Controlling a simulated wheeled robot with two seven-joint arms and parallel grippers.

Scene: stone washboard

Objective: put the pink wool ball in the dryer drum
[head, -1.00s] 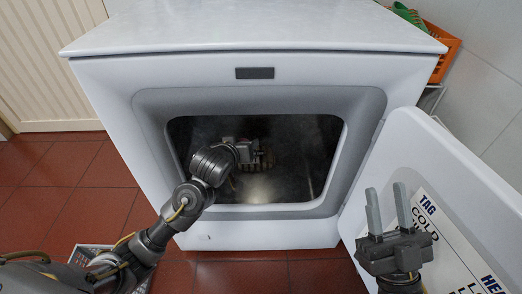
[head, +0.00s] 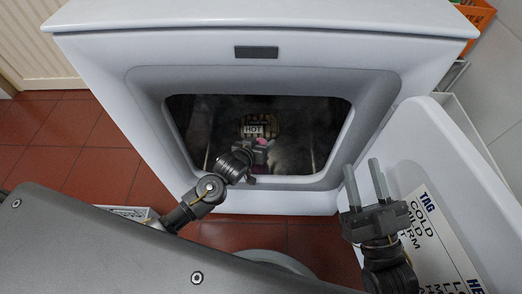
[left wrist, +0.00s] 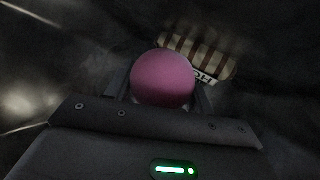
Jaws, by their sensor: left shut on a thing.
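The pink wool ball (head: 262,141) shows as a small pink patch inside the dark dryer drum (head: 190,112). In the left wrist view the ball (left wrist: 163,78) is large and round between the fingers. My left gripper (head: 259,146) reaches through the dryer's opening and is shut on the ball; in the left wrist view its fingers (left wrist: 162,92) flank it. My right gripper (head: 361,166) is outside the drum, in front of the open door, with its two fingers apart and empty.
A striped thing with a HOT label (head: 256,130) is in the drum beyond the ball. The open door (head: 440,150) with a printed label stands at the right. The opening's grey rim (head: 265,77) surrounds my left arm. An orange crate (head: 478,13) is at the back right.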

